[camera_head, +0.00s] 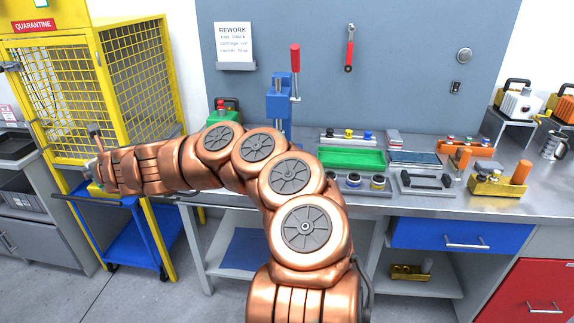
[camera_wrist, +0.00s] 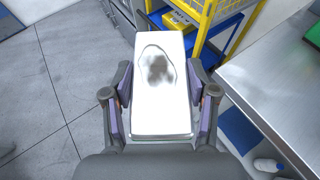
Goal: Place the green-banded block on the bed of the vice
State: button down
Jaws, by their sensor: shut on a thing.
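My gripper (camera_wrist: 160,88) is shut on a pale, white-topped block (camera_wrist: 160,112) in the wrist view, one finger on each side. A dark grey smudge marks its upper face. No green band shows on the visible face. The block is held over the floor, left of the bench edge. In the head view my gripper (camera_head: 97,172) is at far left, near the yellow cage, and small. I cannot firmly tell which thing is the vice. A low grey fixture with dark bars (camera_head: 427,181) on the bench may be it, well right of my gripper.
A blue press with a red handle (camera_head: 281,98) stands at the back of the bench (camera_head: 455,208). A green tray (camera_head: 351,158) and an orange rack (camera_head: 465,147) lie on the bench. A blue cart (camera_head: 140,235) stands below my arm, by a yellow mesh cage (camera_head: 135,85).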

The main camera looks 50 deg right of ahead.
aim_at(425, 182)
jog(key=u, duration=1.05)
jog(key=k, duration=1.15)
jog(key=z, duration=1.3)
jog(key=i, duration=0.5)
